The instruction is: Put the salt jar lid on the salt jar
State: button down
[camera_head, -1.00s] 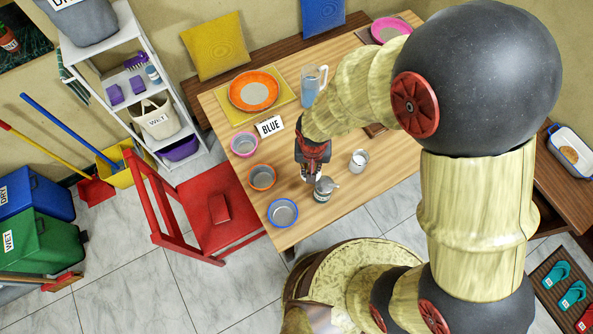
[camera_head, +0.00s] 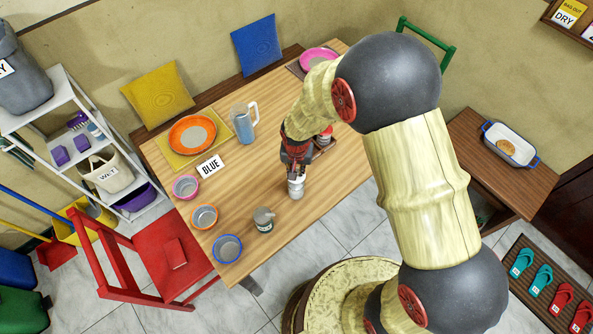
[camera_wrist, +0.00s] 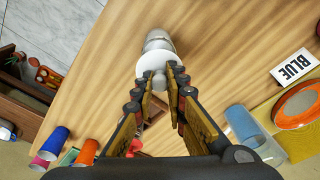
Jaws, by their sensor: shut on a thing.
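In the wrist view my gripper (camera_wrist: 160,79) is shut on the knob of the white round salt jar lid (camera_wrist: 149,64). The salt jar also shows in the wrist view (camera_wrist: 158,38), just beyond the lid and partly hidden by it. The lid overlaps the jar mouth in this view; I cannot tell whether it touches the rim.
A blue bowl (camera_head: 228,249), an orange bowl (camera_head: 205,217) and a pink bowl (camera_head: 186,187) line the left side. A blue pitcher (camera_head: 243,123) stands farther back. Bare table surrounds the salt jar.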

jog(key=shift+f+b, duration=1.15)
jog(key=shift+f, duration=1.05)
jog(key=shift+f+b, duration=0.6)
jog(key=shift+b, duration=0.05)
jog(key=c, duration=2.1)
grip_release()
jog(key=shift+s+r+p, duration=0.25)
jog(key=shift+r+p, duration=0.9)
jog(key=shift+r, duration=0.7)
jog(key=shift+s+r+p, duration=0.25)
jog(key=shift+r+p, duration=0.95)
jog(key=shift+r, duration=0.65)
jog(key=shift+s+r+p, duration=0.25)
jog(key=shift+r+p, duration=0.9)
jog(key=shift+r, duration=0.7)
